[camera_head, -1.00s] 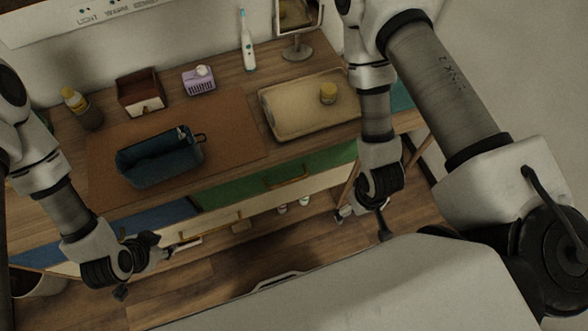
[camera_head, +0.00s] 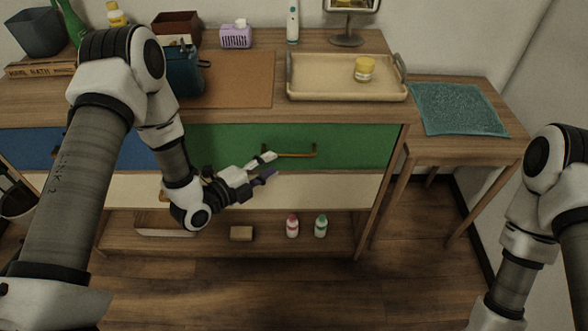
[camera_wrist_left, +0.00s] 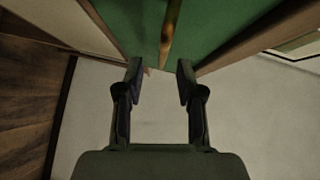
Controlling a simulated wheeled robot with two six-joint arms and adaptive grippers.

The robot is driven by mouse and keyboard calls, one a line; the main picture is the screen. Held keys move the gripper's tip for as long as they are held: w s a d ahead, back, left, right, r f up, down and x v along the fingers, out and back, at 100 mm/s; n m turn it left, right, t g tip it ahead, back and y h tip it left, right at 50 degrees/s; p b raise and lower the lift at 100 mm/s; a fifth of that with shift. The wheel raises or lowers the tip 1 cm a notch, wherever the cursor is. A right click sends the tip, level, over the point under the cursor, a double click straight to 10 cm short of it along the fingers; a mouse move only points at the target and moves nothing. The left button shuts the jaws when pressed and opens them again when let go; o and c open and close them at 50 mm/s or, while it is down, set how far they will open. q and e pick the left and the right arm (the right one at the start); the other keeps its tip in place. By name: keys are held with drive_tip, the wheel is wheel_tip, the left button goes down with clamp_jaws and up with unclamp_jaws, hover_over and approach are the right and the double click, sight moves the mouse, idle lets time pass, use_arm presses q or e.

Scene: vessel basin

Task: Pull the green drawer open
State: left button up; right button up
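The green drawer (camera_head: 352,145) is on the right of the cabinet's upper row and looks flush with the front. Its bar handle (camera_head: 298,155) runs level across the front. My left gripper (camera_head: 266,170) is at the handle's left end, close in front of the drawer. In the left wrist view the gripper's fingers (camera_wrist_left: 159,76) stand wide apart with nothing between the tips. There the handle (camera_wrist_left: 169,32) lies just beyond the tips, roughly in line with the gap, against the green front (camera_wrist_left: 225,22). My right arm shows at the right, but its gripper is outside the picture.
The blue drawer (camera_head: 28,147) is left of the green one, partly hidden by my left arm. A side table with a teal cloth (camera_head: 455,108) is at right. The floor in front is clear.

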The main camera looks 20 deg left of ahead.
sight(289, 155)
use_arm(q)
drive_tip(key=w+d, duration=0.2)
drive_tip(key=shift+w+d+r, duration=0.15)
drive_tip(key=shift+w+d, duration=0.05)
drive_tip(key=shift+d, duration=0.2)
drive_tip(key=x, duration=0.3)
drive_tip(key=shift+w+a, duration=0.25)
clamp_jaws()
use_arm(e)
drive_tip(key=shift+s+d, duration=0.15)
drive_tip(key=shift+d, duration=0.1)
